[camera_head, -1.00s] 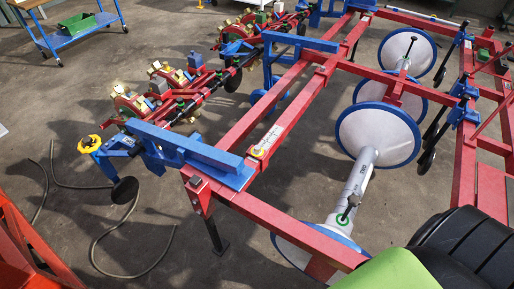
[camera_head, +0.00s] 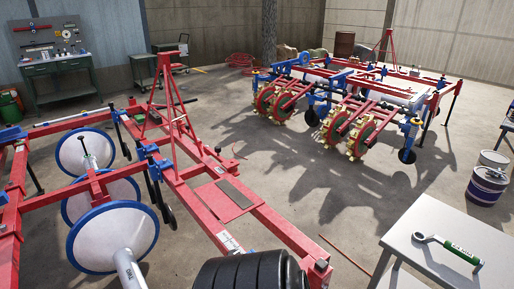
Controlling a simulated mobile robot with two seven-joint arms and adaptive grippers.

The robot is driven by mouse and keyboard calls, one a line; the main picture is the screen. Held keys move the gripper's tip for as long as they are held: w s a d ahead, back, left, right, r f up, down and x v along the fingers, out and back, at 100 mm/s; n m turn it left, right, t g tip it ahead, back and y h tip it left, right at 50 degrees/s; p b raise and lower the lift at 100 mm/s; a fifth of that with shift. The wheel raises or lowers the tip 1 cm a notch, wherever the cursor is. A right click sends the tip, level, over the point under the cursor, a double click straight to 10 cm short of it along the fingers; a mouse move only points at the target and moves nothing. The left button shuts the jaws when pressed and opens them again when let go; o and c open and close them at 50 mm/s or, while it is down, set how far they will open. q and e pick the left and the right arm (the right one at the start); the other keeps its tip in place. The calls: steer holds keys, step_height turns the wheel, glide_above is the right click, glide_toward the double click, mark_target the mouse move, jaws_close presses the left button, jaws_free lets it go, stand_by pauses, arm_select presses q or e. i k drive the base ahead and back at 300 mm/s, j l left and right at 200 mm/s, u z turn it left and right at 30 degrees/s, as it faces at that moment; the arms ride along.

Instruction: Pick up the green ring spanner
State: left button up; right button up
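The green ring spanner (camera_head: 447,248) lies on a pale grey table (camera_head: 411,217) at the lower right of the head view. It has a grey metal ring end at the left and a green handle with white lettering at the right. Nothing covers it. Neither my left gripper nor my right gripper is in view.
A red and blue planter frame (camera_head: 270,222) with white discs fills the left foreground, beside a black ribbed tyre-like thing (camera_head: 250,273). A second planter (camera_head: 350,97) stands behind. Drums (camera_head: 486,186) stand beyond the table. Concrete floor lies open between the planters.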

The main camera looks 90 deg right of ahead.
mark_target(462, 253)
steer(key=z, duration=4.3)
steer(key=i+l, duration=0.05)
